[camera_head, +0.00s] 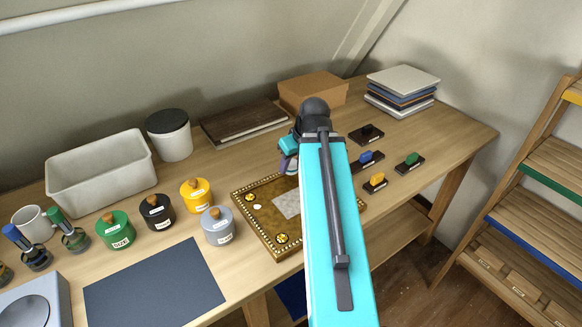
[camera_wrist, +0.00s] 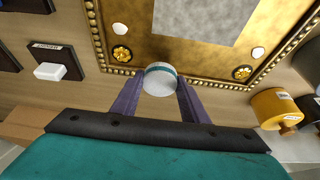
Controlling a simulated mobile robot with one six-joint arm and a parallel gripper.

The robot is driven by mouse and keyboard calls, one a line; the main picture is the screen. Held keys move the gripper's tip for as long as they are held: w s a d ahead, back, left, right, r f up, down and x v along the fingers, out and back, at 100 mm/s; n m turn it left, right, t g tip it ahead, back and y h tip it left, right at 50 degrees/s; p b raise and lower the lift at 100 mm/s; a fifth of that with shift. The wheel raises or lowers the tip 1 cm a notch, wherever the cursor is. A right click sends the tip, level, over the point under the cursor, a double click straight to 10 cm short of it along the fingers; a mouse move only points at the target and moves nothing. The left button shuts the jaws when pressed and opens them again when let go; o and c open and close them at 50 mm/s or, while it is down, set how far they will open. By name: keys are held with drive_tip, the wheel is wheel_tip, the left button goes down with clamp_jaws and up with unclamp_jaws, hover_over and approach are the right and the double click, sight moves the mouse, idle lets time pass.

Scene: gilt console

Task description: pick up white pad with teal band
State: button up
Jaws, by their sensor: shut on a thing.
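The white pad with teal band (camera_wrist: 160,82) is a small round piece, seen in the wrist view between the two purple fingers. My gripper (camera_wrist: 158,88) is shut on it. In the wrist view the pad overlaps the beaded rim of the gilt console (camera_wrist: 190,73); I cannot tell how high it is above the rim or table. In the head view my gripper (camera_head: 289,162) is at the back edge of the gilt console (camera_head: 263,232), and my arm covers the console's right part. The pad cannot be made out in the head view.
Green (camera_head: 115,231), black (camera_head: 157,211), yellow (camera_head: 196,195) and grey (camera_head: 218,226) labelled pots stand left of the console. Small dark holders with blue (camera_head: 366,158), yellow (camera_head: 376,181) and green (camera_head: 412,160) tops stand right. A cardboard box (camera_head: 313,92) is behind.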

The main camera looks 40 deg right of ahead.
drive_tip(key=shift+s+f+b, duration=0.15)
drive_tip(key=shift+s+b, duration=0.3)
drive_tip(key=shift+b, duration=1.65)
drive_tip(key=b, duration=0.2)
drive_tip(key=s+b, duration=0.1)
drive_tip(key=b, duration=0.2)
drive_tip(key=shift+s+a, duration=0.25)
drive_tip(key=shift+s+a+r+b, duration=0.15)
drive_tip(key=shift+s+r+b, duration=0.05)
drive_tip(key=shift+s+b, duration=0.5)
drive_tip(key=shift+s+a+r+b, duration=0.15)
drive_tip(key=shift+s+b, duration=0.5)
drive_tip(key=shift+b, duration=0.05)
drive_tip(key=o, duration=0.4)
drive_tip(key=c, duration=0.3)
